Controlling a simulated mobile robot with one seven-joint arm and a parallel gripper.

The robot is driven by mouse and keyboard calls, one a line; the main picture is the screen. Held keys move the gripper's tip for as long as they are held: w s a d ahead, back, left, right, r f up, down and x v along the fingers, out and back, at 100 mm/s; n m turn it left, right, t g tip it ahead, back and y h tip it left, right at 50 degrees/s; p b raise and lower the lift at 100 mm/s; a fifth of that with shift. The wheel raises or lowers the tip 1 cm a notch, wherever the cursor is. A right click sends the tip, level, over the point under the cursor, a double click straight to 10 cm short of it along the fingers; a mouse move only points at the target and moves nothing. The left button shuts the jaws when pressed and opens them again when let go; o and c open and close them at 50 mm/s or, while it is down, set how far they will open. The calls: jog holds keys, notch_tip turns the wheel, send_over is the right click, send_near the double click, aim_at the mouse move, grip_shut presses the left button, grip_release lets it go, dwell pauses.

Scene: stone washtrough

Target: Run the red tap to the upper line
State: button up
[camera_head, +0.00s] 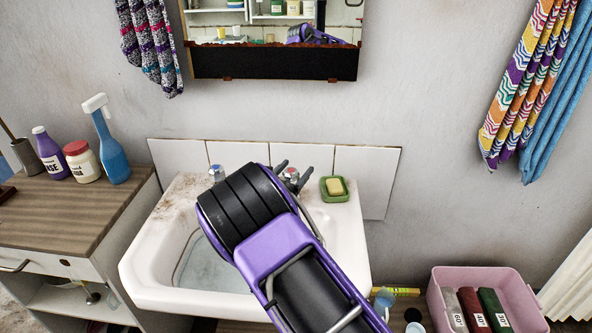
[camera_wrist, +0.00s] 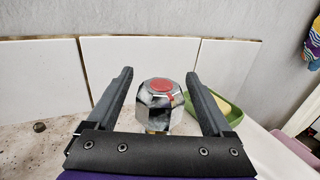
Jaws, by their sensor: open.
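The red tap (camera_head: 291,173) is a chrome faceted knob with a red cap, at the back right of the white basin (camera_head: 150,285). In the wrist view the red tap (camera_wrist: 160,102) stands upright between my two open fingers, with a gap on each side. My gripper (camera_head: 283,170) reaches over the basin from the front; it is open and empty. A second tap with a blue cap (camera_head: 217,172) is at the back left. Grey-blue water or basin floor (camera_head: 208,268) shows in the basin, partly hidden by my arm. I cannot make out the upper line.
A green soap dish (camera_head: 335,195) with yellow soap sits right of the red tap, and also shows in the wrist view (camera_wrist: 236,112). White tiles (camera_head: 362,170) stand close behind. A wooden counter (camera_head: 70,215) with bottles is at left; a pink crate (camera_head: 478,275) is at right.

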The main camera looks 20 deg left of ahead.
jog(key=shift+w, duration=0.35)
grip_shut()
jog(key=shift+y, duration=0.3)
jog(key=n+y, duration=0.1)
jog(key=n+y+b, duration=0.1)
jog(key=n+y, duration=0.1)
jog(key=y, duration=0.1)
jog(key=shift+a+f, duration=0.1)
jog(key=shift+a, duration=0.15)
jog(key=n+y, duration=0.2)
jog(key=y, duration=0.1)
jog(key=shift+a, duration=0.3)
jog(key=y+p, duration=0.1)
jog(key=n+g+y+p, duration=0.1)
jog(key=p, duration=0.2)
jog(key=shift+s+a+r+n+y, duration=0.2)
jog(key=shift+a+r+n+y, duration=0.1)
jog(key=shift+n+y, duration=0.1)
jog(key=p, duration=0.2)
jog(key=n+g+y+p, duration=0.1)
jog(key=p, duration=0.2)
jog(key=shift+a+f+y, duration=0.1)
jog(key=shift+f+y, duration=0.1)
jog(key=shift+y, duration=0.1)
